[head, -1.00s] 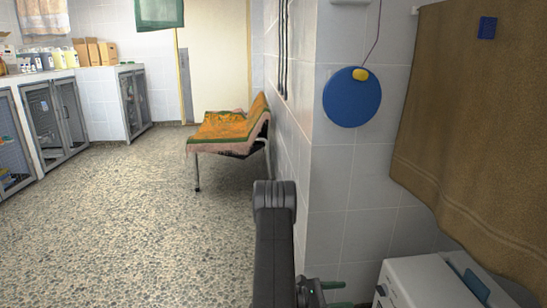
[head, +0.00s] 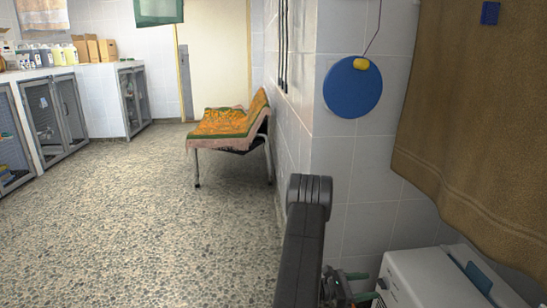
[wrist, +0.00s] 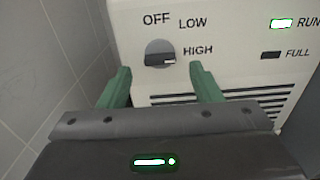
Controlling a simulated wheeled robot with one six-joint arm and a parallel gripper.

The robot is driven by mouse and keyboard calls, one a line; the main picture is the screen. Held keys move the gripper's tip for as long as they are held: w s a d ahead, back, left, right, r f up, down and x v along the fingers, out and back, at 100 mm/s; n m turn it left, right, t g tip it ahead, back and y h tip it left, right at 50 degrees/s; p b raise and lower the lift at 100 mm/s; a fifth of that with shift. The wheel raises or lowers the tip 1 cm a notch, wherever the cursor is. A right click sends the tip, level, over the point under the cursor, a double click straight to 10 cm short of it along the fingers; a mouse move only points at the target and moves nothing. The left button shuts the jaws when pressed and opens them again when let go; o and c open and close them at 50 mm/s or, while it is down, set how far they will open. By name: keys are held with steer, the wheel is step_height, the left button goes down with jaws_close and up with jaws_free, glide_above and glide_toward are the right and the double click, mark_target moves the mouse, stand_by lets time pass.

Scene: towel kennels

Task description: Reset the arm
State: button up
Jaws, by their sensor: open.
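My gripper (wrist: 159,70) shows in the wrist view as two green fingers, spread apart with nothing between them. Beyond them is the front of a white machine (wrist: 225,60) with a dark round knob (wrist: 160,53) marked OFF, LOW and HIGH. A pale mark shows at the knob's lower right, on the HIGH side. The fingers appear apart from the knob, one below it to each side. In the head view my gripper (head: 352,287) is at the bottom, left of the white machine (head: 415,277), partly hidden by my arm.
The RUN light (wrist: 281,23) is lit green; the FULL light (wrist: 271,55) is dark. A brown towel (head: 460,130) hangs above the machine. A tiled wall corner (head: 335,180) stands close by my arm. A bench with an orange cloth (head: 222,125) stands further back. The floor (head: 120,230) at left is clear.

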mark_target(379, 283)
steer(key=d, duration=0.3)
steer(key=shift+w+r+n, duration=0.15)
steer(key=shift+n, duration=0.25)
steer(key=n+p, duration=0.3)
steer(key=n, duration=0.2)
steer(key=n+p, duration=0.2)
steer(key=n, duration=0.3)
steer(key=shift+n+p, duration=0.55)
steer(key=shift+n, duration=0.65)
steer(key=shift+a, duration=0.75)
steer(key=shift+f, duration=0.2)
